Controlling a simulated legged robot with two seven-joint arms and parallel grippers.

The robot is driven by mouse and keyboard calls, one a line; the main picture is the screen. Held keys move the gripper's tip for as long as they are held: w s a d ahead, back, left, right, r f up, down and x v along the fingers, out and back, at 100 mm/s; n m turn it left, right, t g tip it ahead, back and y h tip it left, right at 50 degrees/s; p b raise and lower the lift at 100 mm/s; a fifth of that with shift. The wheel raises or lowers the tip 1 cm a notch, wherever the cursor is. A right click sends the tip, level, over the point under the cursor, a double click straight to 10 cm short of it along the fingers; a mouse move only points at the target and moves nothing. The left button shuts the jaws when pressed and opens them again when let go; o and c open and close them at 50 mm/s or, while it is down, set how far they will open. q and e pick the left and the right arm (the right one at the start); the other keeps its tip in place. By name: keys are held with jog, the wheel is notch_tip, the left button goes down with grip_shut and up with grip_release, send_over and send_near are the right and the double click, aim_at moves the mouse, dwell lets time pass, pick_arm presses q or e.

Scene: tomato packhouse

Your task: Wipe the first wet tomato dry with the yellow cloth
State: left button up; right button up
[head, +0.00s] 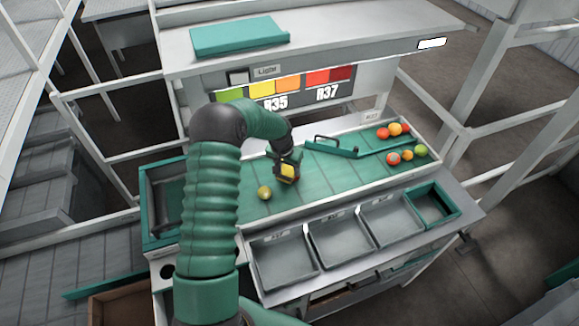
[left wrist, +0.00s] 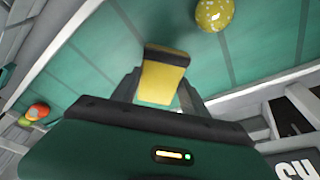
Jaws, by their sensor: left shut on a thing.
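A yellow-green tomato (head: 265,193) lies on the green sorting belt (head: 325,178). In the left wrist view the tomato (left wrist: 214,14) has pale speckles like drops on its skin, and the frame edge cuts it off. My left gripper (head: 287,177) is shut on the yellow cloth (head: 287,170), just right of and behind the tomato, with a gap between them. In the left wrist view the cloth (left wrist: 162,82) is a folded pad with a dark band at its far end, held between the fingers. My right gripper is not in view.
Several red, orange and green tomatoes (head: 393,158) sit at the belt's right end, around a green guide bar (head: 385,146). Grey bins (head: 341,242) and a green crate (head: 452,217) line the front. A shelf with a colour chart (head: 289,86) stands behind.

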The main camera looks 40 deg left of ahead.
pick_arm(q)
jog(key=shift+w+d+r, duration=0.1)
jog(key=shift+w, duration=0.3)
jog(key=shift+w+d+r, duration=0.15)
jog(key=shift+w+d, duration=0.1)
jog(key=shift+w, duration=0.45)
jog(key=shift+w+a+b, duration=0.3)
jog(key=shift+w, duration=0.2)
jog(key=shift+w+a, duration=0.55)
jog(key=shift+s+d, duration=0.15)
jog(key=shift+d, duration=0.2)
jog(key=shift+s+d, duration=0.1)
jog(key=shift+s, duration=0.15)
jog(key=shift+s+d+p, duration=0.15)
jog(key=shift+s+p, duration=0.1)
jog(key=shift+s, duration=0.45)
jog(key=shift+s+d+p, duration=0.1)
jog(key=shift+s+p, duration=0.1)
jog(key=shift+s, duration=0.5)
jog(key=shift+s+d, duration=0.2)
jog(key=shift+s, duration=0.15)
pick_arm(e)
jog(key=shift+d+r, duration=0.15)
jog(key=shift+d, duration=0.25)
